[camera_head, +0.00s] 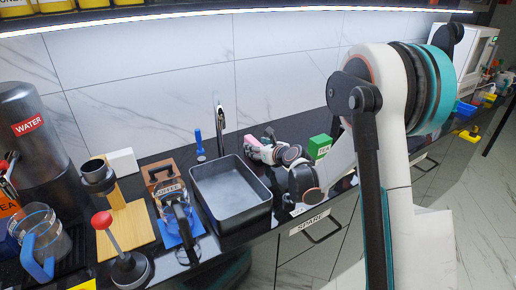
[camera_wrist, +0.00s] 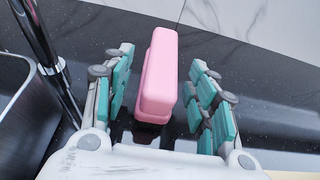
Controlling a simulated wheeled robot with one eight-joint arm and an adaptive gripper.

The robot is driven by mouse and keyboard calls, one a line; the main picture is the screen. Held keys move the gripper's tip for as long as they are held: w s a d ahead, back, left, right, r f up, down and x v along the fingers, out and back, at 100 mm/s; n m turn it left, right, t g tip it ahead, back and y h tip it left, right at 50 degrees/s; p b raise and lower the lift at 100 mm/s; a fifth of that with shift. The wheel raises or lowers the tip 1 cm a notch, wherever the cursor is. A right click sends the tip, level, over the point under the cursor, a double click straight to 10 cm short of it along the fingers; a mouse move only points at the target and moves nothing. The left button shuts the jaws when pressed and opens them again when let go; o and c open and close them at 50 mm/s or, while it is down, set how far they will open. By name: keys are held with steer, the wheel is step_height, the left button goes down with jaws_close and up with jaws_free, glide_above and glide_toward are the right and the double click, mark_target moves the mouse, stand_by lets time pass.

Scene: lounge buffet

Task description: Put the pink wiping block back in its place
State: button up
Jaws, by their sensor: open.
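The pink wiping block (camera_wrist: 160,72) stands on the dark counter in the wrist view, between the two spread fingers of my gripper (camera_wrist: 159,95). A gap shows on each side of it, so the fingers look apart from it. In the head view a small part of the pink block (camera_head: 251,141) shows at the tip of my gripper (camera_head: 256,150), just behind the sink's right side. My gripper hides much of the block there. My gripper is open.
The grey sink basin (camera_head: 229,192) lies left of my gripper, with a tall tap (camera_head: 220,130) behind it. A green box (camera_head: 319,146) stands to the right. The tiled wall is close behind.

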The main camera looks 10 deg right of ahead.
steer(key=p+v, duration=0.3)
steer(key=v, duration=0.9)
steer(key=s+a+r+n+g+h, duration=0.1)
steer(key=s+a+r+n+g, duration=0.2)
steer(key=s+n, duration=0.55)
steer(key=s+a+r+n+g, duration=0.1)
steer(key=s+a+r+n, duration=0.1)
steer(key=s+r+n, duration=0.6)
steer(key=s+d+f+n+g+h, duration=0.1)
steer(key=s+n, duration=0.7)
steer(key=s+d+f+n+g+h, duration=0.1)
steer(key=s+n+h, duration=0.1)
steer(key=s+n, duration=0.6)
steer(key=shift+s+d, duration=0.3)
steer(key=shift+s, duration=0.25)
